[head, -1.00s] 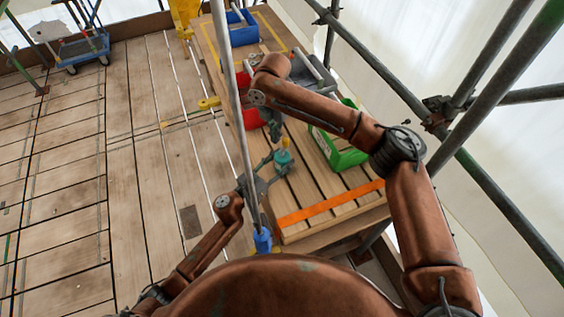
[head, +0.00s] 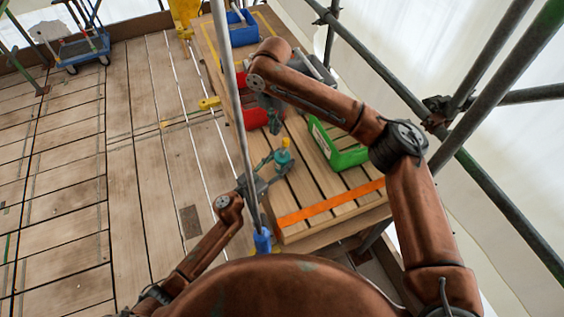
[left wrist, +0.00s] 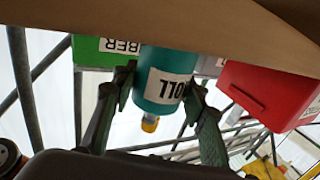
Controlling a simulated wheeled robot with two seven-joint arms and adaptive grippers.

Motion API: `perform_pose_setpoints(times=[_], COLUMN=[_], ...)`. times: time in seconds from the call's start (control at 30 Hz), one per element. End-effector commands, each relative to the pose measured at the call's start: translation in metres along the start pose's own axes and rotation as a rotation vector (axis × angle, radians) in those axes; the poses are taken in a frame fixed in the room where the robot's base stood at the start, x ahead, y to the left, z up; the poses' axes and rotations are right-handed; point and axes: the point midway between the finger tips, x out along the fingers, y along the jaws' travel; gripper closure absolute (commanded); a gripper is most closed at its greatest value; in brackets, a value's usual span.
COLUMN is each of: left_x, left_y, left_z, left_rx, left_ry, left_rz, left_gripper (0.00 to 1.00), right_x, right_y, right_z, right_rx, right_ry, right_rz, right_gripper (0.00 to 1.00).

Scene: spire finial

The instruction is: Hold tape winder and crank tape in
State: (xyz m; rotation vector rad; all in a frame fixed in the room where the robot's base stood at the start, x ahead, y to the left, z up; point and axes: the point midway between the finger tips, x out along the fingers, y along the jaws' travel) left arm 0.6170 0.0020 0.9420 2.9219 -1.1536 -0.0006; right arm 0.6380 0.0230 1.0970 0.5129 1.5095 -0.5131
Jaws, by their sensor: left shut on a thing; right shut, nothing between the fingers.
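The teal tape winder (head: 282,158) with a yellow knob (head: 285,142) is over the near part of the wooden bench. My left gripper (head: 276,164) is shut on its teal body. In the left wrist view the winder (left wrist: 158,75) is a teal cylinder with a white label, between the two green fingers; its yellow knob (left wrist: 150,124) shows below it. No loose tape can be made out. My right gripper (head: 274,124) is shut and empty, a little beyond the winder and apart from its knob. The right arm partly hides the area behind it.
A green bin (head: 350,158) stands right of the winder. A red bin (head: 255,118) is behind it, and a blue bin (head: 243,35) at the far end. An upright grey pole (head: 231,90) passes left of the grippers. An orange strip (head: 330,202) marks the bench's near edge.

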Motion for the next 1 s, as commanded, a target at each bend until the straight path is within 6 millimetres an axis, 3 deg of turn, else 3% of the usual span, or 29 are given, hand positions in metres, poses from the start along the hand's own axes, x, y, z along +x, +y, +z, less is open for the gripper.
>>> perform_pose_setpoints(times=[0.17, 0.2, 0.47, 0.8, 1.0], left_x=[0.0, 0.0, 0.0, -0.003, -0.03], left_y=[0.0, 0.0, 0.0, 0.0, 0.0], left_z=[0.0, 0.0, 0.0, 0.0, 0.001], left_rx=[0.0, 0.0, 0.0, 0.0, 0.0], left_ry=[0.0, 0.0, 0.0, 0.0, -0.003], left_rz=[0.0, 0.0, 0.0, 0.0, -0.001], left_gripper=[0.88, 0.59, 0.41, 0.4, 0.4], right_x=[0.0, 0.0, 0.0, 0.0, 0.0], right_y=[0.0, 0.0, 0.0, 0.0, 0.0], right_z=[0.0, 0.0, 0.0, 0.0, 0.0], right_rx=[0.0, 0.0, 0.0, 0.0, 0.0], right_ry=[0.0, 0.0, 0.0, 0.0, 0.0], right_rz=[0.0, 0.0, 0.0, 0.0, 0.0], right_gripper=[1.0, 1.0, 1.0, 1.0, 1.0])
